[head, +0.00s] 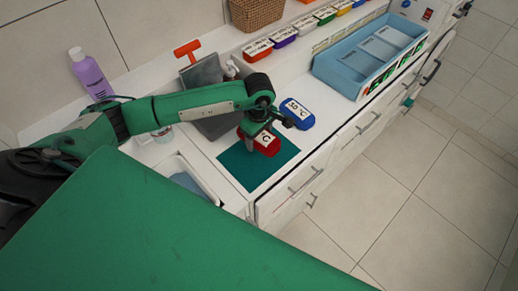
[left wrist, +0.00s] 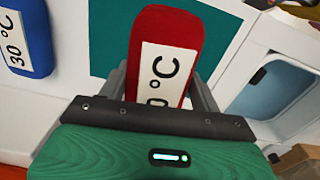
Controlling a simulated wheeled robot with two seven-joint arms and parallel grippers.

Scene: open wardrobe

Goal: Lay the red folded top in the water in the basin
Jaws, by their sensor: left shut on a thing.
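The red folded top (head: 268,146) has a white label with "°C" on it; part of the label is hidden by my gripper. It is at the teal mat (head: 240,172); I cannot tell whether it touches the mat. My left gripper (head: 258,131) comes from above and is shut on it. In the left wrist view, the red top (left wrist: 168,30) sits between the two fingers. The basin (head: 208,178), with blue water inside, is set in the counter left of the mat. It also shows in the left wrist view (left wrist: 252,72) at the right. My right gripper is not in view.
A blue labelled folded item (head: 301,122) lies right of the red top. A light blue tray (head: 345,79) is farther right. Several coloured labelled items (head: 283,42) line the back ledge. A purple bottle (head: 91,75) stands at the left. The counter's front edge is close to the mat.

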